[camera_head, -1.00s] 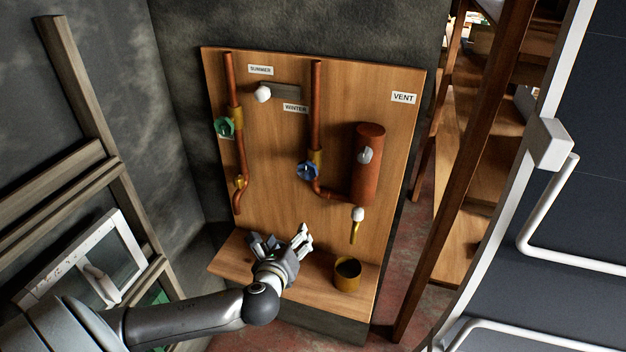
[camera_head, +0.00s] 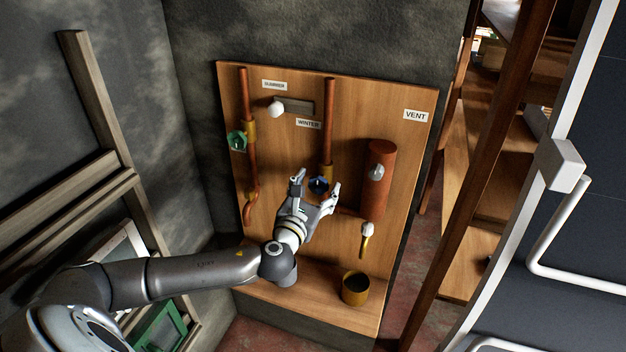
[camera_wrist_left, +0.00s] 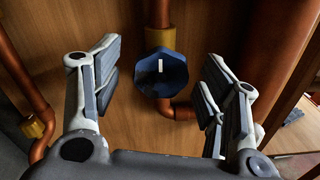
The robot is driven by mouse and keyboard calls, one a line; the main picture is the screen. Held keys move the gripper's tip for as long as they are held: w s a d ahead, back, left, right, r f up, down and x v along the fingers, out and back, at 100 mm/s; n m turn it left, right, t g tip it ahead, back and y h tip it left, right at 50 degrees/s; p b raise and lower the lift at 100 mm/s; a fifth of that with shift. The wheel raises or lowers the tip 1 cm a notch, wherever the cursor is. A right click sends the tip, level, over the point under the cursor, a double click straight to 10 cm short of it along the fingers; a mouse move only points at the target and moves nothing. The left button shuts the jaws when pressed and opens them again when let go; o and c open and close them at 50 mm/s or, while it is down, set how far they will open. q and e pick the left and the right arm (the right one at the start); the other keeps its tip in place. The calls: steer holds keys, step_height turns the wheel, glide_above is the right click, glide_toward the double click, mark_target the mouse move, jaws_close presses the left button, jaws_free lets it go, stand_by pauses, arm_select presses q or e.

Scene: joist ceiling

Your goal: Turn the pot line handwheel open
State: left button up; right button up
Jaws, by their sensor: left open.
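A dark blue handwheel (camera_head: 318,186) sits on the right copper pipe of the wooden board, below a brass fitting. In the left wrist view the blue handwheel (camera_wrist_left: 160,75) is a faceted knob with an upright white mark. A green handwheel (camera_head: 237,140) sits on the left copper pipe. My left gripper (camera_head: 316,185) is open, its fingers to either side of the blue handwheel in the head view. In the left wrist view, visible gaps separate the wheel from both fingers, and it appears ahead of them. My right gripper is not in view.
A copper cylinder (camera_head: 378,180) with a grey knob stands right of the blue wheel, above a white-knobbed tap (camera_head: 367,230). A brass pot (camera_head: 355,288) stands on the ledge. A white-knobbed lever (camera_head: 276,109) sits between SUMMER and WINTER labels. A window frame is at left.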

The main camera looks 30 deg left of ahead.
arm_select(q)
steer(key=shift+x, duration=1)
steer(key=c, duration=1.1)
steer(key=shift+o, duration=0.2)
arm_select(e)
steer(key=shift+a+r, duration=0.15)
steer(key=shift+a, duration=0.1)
